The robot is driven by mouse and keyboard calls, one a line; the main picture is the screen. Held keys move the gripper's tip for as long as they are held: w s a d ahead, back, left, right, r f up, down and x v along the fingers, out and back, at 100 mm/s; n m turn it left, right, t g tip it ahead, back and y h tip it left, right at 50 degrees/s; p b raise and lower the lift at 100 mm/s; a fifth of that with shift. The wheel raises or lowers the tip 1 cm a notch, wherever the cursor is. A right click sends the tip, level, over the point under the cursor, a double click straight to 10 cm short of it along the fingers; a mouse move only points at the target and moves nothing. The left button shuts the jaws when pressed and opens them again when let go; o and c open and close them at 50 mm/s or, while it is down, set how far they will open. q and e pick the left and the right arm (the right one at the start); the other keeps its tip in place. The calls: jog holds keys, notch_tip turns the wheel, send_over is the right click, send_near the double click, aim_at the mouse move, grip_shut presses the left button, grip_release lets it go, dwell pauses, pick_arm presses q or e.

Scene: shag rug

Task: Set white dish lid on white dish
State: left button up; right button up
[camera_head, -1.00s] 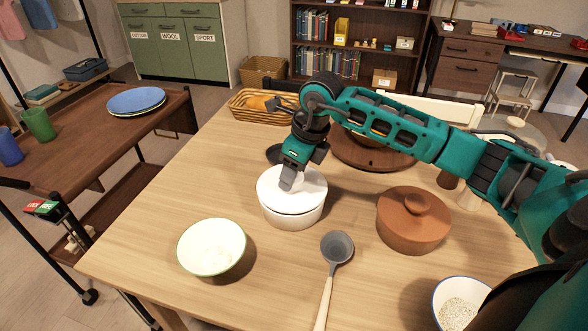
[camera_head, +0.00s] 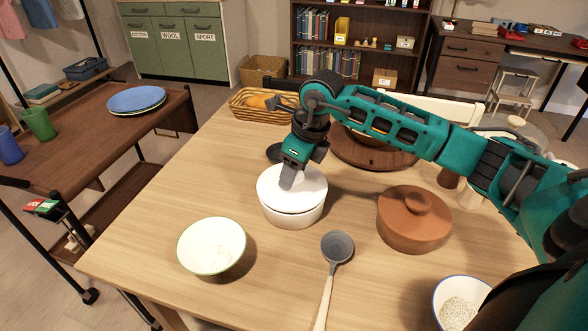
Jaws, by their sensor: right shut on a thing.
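The white dish (camera_head: 291,217) stands upright on the wooden table, near its middle. The white dish lid (camera_head: 306,188) lies over the dish's top, with a thin dark line between the two along the front. I cannot tell whether it is fully seated. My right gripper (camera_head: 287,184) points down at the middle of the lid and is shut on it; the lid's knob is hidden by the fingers. My left gripper is not in view.
A brown lidded pot (camera_head: 413,220) stands to the right of the dish. A grey ladle (camera_head: 337,248) and an empty-looking white bowl (camera_head: 211,246) lie in front. A bowl of grains (camera_head: 460,303) is at front right. A wicker basket (camera_head: 262,106) and a round wooden board (camera_head: 372,152) are behind.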

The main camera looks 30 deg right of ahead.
jog(key=shift+f+b, duration=0.5)
jog(key=shift+f, duration=0.1)
jog(key=o, duration=0.9)
